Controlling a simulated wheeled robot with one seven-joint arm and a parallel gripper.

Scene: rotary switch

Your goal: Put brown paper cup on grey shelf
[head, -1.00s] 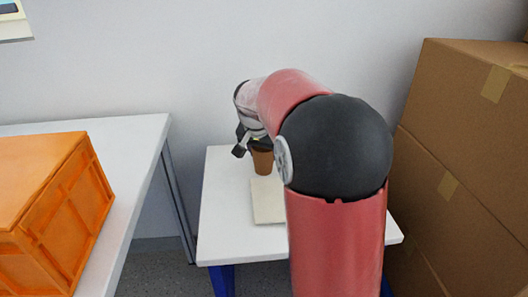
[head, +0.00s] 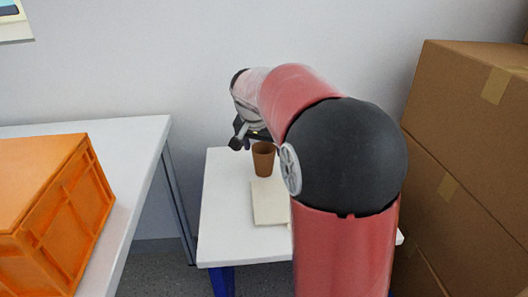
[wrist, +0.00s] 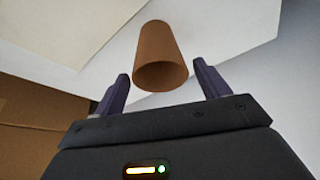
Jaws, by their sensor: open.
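The brown paper cup (head: 263,160) stands upright on a small white table (head: 226,225), behind a flat cream-coloured slab (head: 269,203). In the wrist view the cup (wrist: 160,57) is ahead of my gripper (wrist: 162,82), roughly centred between the two dark fingers. The fingers are apart with a gap on both sides of the cup, and they do not touch it. In the head view my gripper (head: 247,134) is just above and beside the cup's rim. I cannot make out a grey shelf for certain.
An orange crate (head: 60,215) sits on a white table (head: 135,160) at the left. Stacked cardboard boxes (head: 465,130) stand close to the right of the small table. A pale wall is right behind it. The small table's front left is clear.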

